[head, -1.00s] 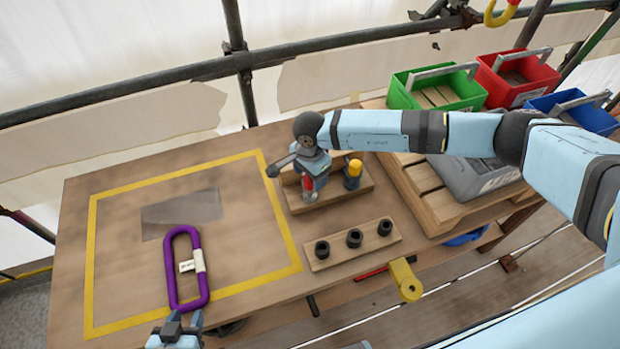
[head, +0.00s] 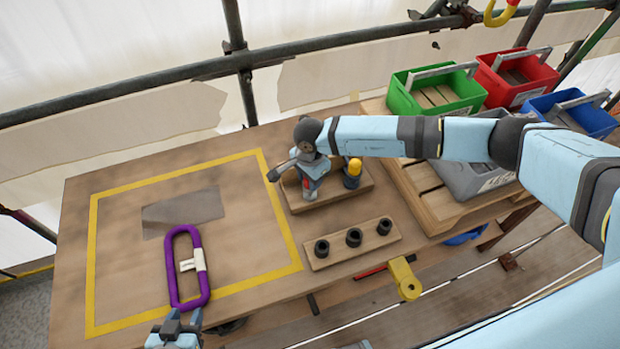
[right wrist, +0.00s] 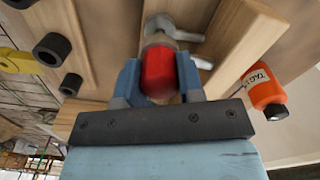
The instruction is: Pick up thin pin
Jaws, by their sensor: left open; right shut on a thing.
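My right gripper (head: 312,184) is over the wooden holder (head: 335,193) in the middle of the table. In the right wrist view its two fingers (right wrist: 158,85) are shut on a red-headed pin (right wrist: 158,70), with grey metal showing beyond the red head. The pin's red head also shows in the head view (head: 306,182), partly covered by the gripper. Whether the pin is still seated in the holder is hidden. My left gripper (head: 178,325) is open and empty at the table's front edge, below the purple loop.
A yellow-topped piece (head: 353,170) stands close right of my right gripper. A wooden block with three black sockets (head: 330,262) lies nearer. The purple loop (head: 170,270) lies inside the yellow taped outline (head: 92,250). Green (head: 405,98), red and blue bins stand back right.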

